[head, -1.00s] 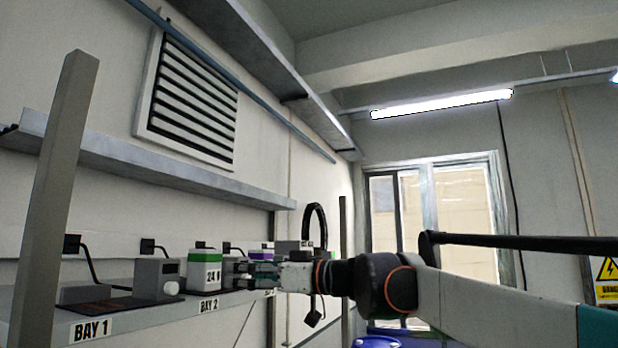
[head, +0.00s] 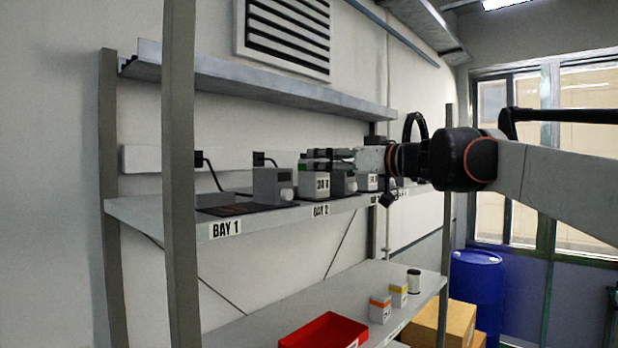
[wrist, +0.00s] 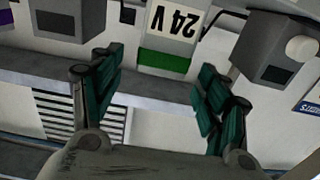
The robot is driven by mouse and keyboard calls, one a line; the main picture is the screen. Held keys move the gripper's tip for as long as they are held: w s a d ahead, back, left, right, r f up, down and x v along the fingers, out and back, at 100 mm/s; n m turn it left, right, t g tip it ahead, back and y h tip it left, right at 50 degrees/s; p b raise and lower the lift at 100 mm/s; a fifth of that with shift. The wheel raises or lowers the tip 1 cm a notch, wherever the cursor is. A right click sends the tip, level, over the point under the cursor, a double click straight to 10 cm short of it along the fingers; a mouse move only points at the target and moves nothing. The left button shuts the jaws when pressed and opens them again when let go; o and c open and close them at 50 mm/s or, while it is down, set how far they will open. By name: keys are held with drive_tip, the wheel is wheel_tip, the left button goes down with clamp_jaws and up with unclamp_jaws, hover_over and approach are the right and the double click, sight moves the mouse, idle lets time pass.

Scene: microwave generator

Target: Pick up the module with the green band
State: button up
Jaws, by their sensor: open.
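The module with the green band (head: 314,187) is a whitish box marked 24 V on the upper shelf, above the BAY 2 label. In the head view my gripper (head: 322,160) overlaps its top and hides most of the green band. In the wrist view the module (wrist: 170,25) appears upside down, its green band (wrist: 163,63) at the lower end. My gripper (wrist: 160,98) is open, with its teal-padded fingers on either side of the band's line and nothing between them. The fingertips appear apart from the module; the exact gap cannot be told.
A grey unit with a round knob (head: 272,186) stands left of the module. Another grey unit (head: 342,182) is close on its right. A front post (head: 180,180) rises at the left. The lower shelf holds a red tray (head: 325,330) and small boxes (head: 380,309).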

sight(313, 160)
drive_tip(key=x, duration=0.5)
drive_tip(key=shift+p, duration=0.4)
drive_tip(key=shift+s, duration=0.15)
drive_tip(key=shift+c, duration=0.3)
drive_tip(key=c, duration=1.3)
drive_tip(key=shift+o, duration=0.2)
drive_tip(key=shift+r, duration=0.1)
wheel_tip(313, 160, up, 20)
drive_tip(key=p, duration=0.2)
